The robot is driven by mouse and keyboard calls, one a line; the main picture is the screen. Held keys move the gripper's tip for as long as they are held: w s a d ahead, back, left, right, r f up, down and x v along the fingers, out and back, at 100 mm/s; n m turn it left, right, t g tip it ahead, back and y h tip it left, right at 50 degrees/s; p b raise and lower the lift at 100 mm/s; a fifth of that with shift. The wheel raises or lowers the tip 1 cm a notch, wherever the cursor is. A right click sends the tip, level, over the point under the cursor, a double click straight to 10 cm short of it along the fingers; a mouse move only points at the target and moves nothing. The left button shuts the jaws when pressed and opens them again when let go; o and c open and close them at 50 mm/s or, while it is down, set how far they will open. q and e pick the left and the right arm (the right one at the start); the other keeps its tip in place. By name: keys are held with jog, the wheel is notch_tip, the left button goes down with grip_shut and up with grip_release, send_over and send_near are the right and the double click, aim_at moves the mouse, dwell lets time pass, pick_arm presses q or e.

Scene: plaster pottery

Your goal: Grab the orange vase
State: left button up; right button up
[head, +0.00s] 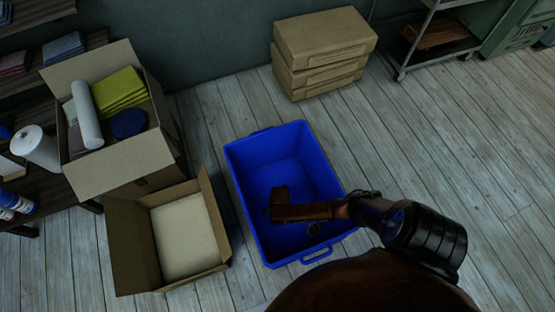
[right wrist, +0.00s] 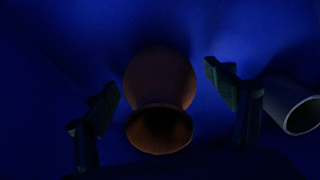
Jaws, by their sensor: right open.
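The orange vase (right wrist: 160,75), dark in the shade, shows in the right wrist view with its round body and its open mouth facing the camera. My right gripper (right wrist: 162,88) is open, with one finger on each side of the vase and a visible gap to both sides. In the head view my right arm reaches into the blue crate (head: 240,180); the vase and the fingers cannot be made out there. My left gripper is not in view.
Stacked boxes (head: 322,50) stand behind. Floor at right is clear.

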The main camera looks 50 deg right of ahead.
jog(key=shift+c, duration=0.2)
jog(key=c, duration=1.4)
